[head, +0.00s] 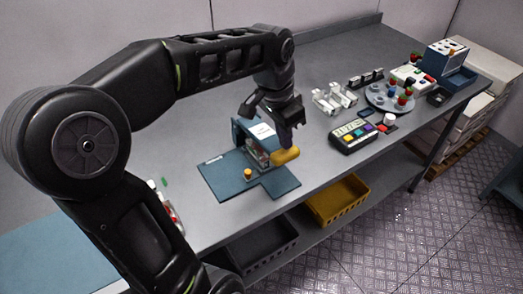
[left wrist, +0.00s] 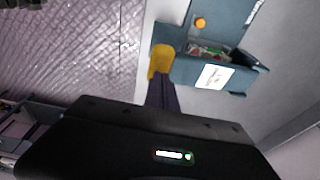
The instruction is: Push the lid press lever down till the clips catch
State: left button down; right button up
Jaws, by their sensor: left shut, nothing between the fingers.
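The lid press is a blue housing (head: 241,130) on a flat blue base plate (head: 222,178), with a white label on its top. Its yellow lever handle (head: 285,156) sticks out on the right side and also shows in the left wrist view (left wrist: 161,58). My left gripper (head: 291,141) is shut and empty, fingers pointing down just over the handle; I cannot tell whether they touch it. A container with reddish contents (left wrist: 208,51) sits inside the press, mostly hidden. The clips cannot be made out. My right gripper is not in view.
An orange button (head: 247,174) stands on the base plate. A keypad device (head: 353,136) lies to the right, with white racks (head: 333,99) and a round grey tray of berries (head: 389,97) beyond. A yellow crate (head: 337,201) is on the lower shelf.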

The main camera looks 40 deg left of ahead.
aim_at(284, 151)
pick_arm(q)
jog(key=shift+f+b, duration=1.55)
jog(key=shift+f, duration=0.5)
jog(key=shift+r, duration=0.1)
notch_tip(284, 151, up, 3)
jog(key=shift+f+p, duration=0.15)
jog(key=shift+p, duration=1.05)
notch_tip(284, 151, up, 6)
jog(key=p, duration=0.5)
